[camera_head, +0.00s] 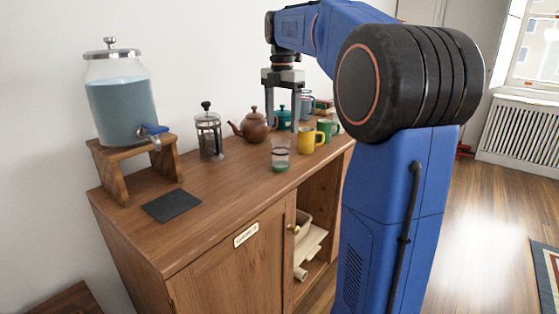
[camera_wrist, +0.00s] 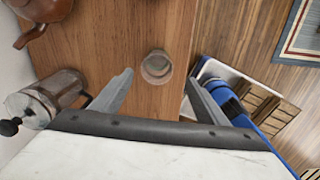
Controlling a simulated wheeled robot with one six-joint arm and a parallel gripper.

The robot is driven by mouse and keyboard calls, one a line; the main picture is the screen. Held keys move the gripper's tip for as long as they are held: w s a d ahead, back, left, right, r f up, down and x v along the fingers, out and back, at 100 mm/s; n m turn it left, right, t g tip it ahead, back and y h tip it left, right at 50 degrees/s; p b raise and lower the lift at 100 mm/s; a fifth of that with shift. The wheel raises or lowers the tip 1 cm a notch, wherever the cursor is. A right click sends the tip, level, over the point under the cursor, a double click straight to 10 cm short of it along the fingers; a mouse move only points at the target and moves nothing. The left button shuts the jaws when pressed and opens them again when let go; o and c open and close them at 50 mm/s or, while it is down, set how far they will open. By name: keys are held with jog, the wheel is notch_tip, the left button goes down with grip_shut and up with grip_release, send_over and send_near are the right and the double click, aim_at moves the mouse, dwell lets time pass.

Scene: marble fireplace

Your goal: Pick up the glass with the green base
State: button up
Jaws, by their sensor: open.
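The clear glass with the green base (camera_head: 280,156) stands upright on the wooden cabinet top, near its front edge. It also shows in the wrist view (camera_wrist: 157,66), seen from above. My gripper (camera_head: 281,112) points down over the cabinet, open and empty. In the wrist view the glass appears between the two fingertips (camera_wrist: 160,80), with gaps on both sides. The glass seems below the fingertips; I cannot tell the exact height gap.
A brown teapot (camera_head: 252,128) and a French press (camera_head: 208,134) stand behind and left of the glass. A yellow mug (camera_head: 309,140) and green mug (camera_head: 327,129) are to its right. A water dispenser (camera_head: 122,100) stands far left. A dark mat (camera_head: 171,205) lies on the cabinet top (camera_head: 222,190).

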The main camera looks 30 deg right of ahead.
aim_at(281, 154)
notch_tip(281, 154, down, 7)
jog(key=shift+r, duration=0.15)
jog(key=shift+w+f, duration=0.15)
jog(key=shift+f, duration=1.15)
jog(key=shift+w+f, duration=0.1)
jog(key=shift+f, duration=1.2)
jog(key=c, duration=1.3)
